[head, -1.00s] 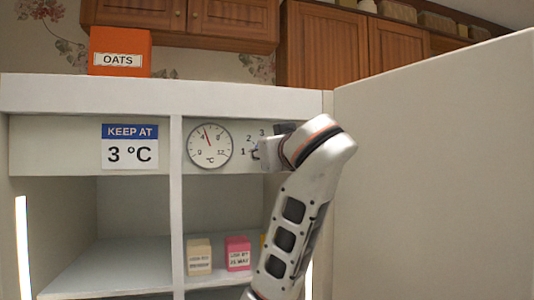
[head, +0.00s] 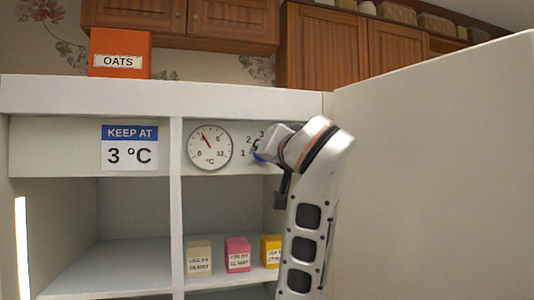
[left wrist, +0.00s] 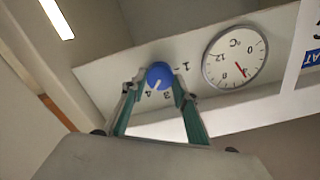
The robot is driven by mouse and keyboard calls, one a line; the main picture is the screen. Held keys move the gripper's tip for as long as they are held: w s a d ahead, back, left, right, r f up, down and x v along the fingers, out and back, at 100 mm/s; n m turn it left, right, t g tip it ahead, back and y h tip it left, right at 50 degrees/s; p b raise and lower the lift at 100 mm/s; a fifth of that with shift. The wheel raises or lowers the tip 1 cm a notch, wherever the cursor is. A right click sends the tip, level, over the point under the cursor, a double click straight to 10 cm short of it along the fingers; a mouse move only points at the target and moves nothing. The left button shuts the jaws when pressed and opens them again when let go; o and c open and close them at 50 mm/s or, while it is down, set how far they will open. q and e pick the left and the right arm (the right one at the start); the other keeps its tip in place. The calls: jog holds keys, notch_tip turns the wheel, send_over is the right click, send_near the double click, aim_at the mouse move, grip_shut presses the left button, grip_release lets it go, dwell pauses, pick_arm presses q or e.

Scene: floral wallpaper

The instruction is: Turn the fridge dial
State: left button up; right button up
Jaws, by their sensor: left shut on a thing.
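The fridge dial is a small blue knob (left wrist: 159,75) with a white pointer line, on the white panel inside the open fridge. In the left wrist view its pointer lies roughly toward the 3 and 4 marks. My left gripper (left wrist: 154,85) has its two green fingers on either side of the knob, shut on it. In the head view the gripper and arm hide most of the blue dial (head: 258,157); marks 1, 2 and 3 show beside it. The round gauge (head: 209,146) has a red needle pointing to the upper left. A sign (head: 129,147) reads "KEEP AT 3 °C". My right gripper is out of view.
The open fridge door (head: 440,170) stands close on the right of my arm. Labelled cream (head: 199,259), pink (head: 238,255) and yellow (head: 270,251) boxes sit on the shelf below. An orange oats box (head: 119,53) stands on top.

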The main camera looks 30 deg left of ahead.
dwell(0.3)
pick_arm(q)
jog(key=o, duration=1.1)
jog(key=shift+d, duration=0.15)
jog(key=v, duration=0.7)
jog(key=shift+s, duration=0.2)
